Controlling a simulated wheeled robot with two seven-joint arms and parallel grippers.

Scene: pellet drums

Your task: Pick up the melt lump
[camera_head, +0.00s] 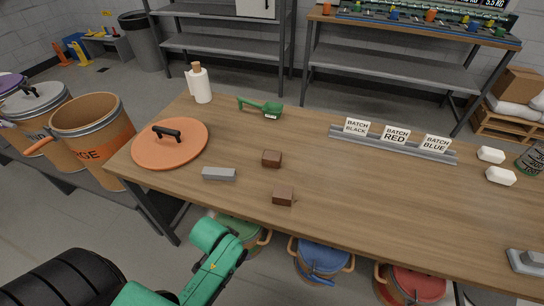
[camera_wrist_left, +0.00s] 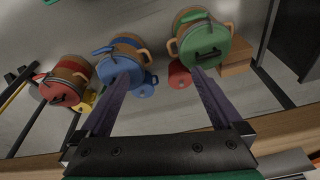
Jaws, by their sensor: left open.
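No object is labelled as the melt lump. Two small dark brown blocks lie on the wooden table (camera_head: 330,165) in the head view: one near the middle (camera_head: 272,159), one closer to the front edge (camera_head: 283,196). A grey bar (camera_head: 219,174) lies to their left. I cannot tell which of these is the melt lump. My left arm shows at the lower left of the head view, in front of the table, with its gripper out of sight there. In the left wrist view my left gripper (camera_wrist_left: 160,76) is open, with nothing between its fingers. My right gripper is not in view.
A batch-sign rack (camera_head: 392,146) is at the back. Green (camera_wrist_left: 204,45), blue (camera_wrist_left: 119,68) and red (camera_wrist_left: 62,85) lidded drums stand below the table.

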